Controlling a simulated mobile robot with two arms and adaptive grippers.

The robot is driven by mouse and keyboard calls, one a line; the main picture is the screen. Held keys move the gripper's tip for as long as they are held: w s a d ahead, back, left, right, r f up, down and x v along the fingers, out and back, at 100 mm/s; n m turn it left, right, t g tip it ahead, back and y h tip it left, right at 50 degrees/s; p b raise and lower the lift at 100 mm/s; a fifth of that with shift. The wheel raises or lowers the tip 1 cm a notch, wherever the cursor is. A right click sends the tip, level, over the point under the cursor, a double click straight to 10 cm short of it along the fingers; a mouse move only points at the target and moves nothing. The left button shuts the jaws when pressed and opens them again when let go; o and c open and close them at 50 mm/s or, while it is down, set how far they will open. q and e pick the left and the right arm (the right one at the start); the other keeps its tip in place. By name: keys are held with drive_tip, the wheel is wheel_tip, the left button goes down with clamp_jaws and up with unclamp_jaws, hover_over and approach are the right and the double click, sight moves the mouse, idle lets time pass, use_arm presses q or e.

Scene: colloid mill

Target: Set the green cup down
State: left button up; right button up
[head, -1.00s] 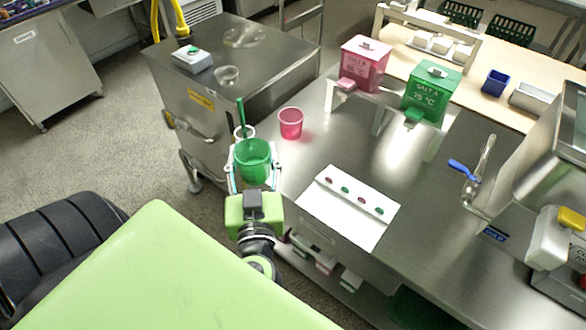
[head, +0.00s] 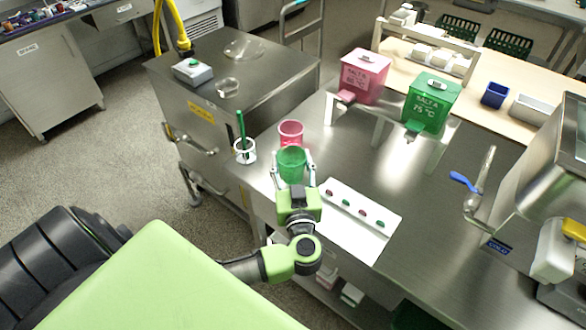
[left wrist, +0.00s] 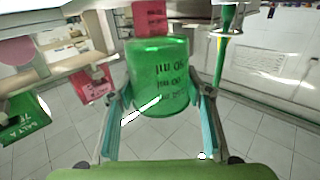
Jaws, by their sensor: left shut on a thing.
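The green cup (head: 291,165) is a translucent beaker held upright between the two fingers of my left gripper (head: 292,174). In the head view it overlaps the steel table (head: 420,215) near its left end, just in front of the pink cup (head: 290,132). I cannot tell whether its base touches the table. The left wrist view shows the cup (left wrist: 158,76) large between both fingers (left wrist: 158,108), with dark volume marks on its side. My right gripper is not in view.
A white holder (head: 245,152) with a green-handled tool stands left of the cup. A white card (head: 352,222) with several coloured dots lies to the right. Pink (head: 363,76) and green (head: 430,100) salt dispensers stand behind. Bare table lies between card and dispensers.

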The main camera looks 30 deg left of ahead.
sight(292, 162)
use_arm(q)
drive_tip(key=f, duration=0.1)
drive_tip(key=f+p, duration=0.1)
drive_tip(key=shift+w+f, duration=0.35)
drive_tip(key=shift+w, duration=0.05)
drive_tip(key=shift+f, duration=0.35)
drive_tip(key=shift+f, duration=0.2)
drive_tip(key=o, duration=1.1)
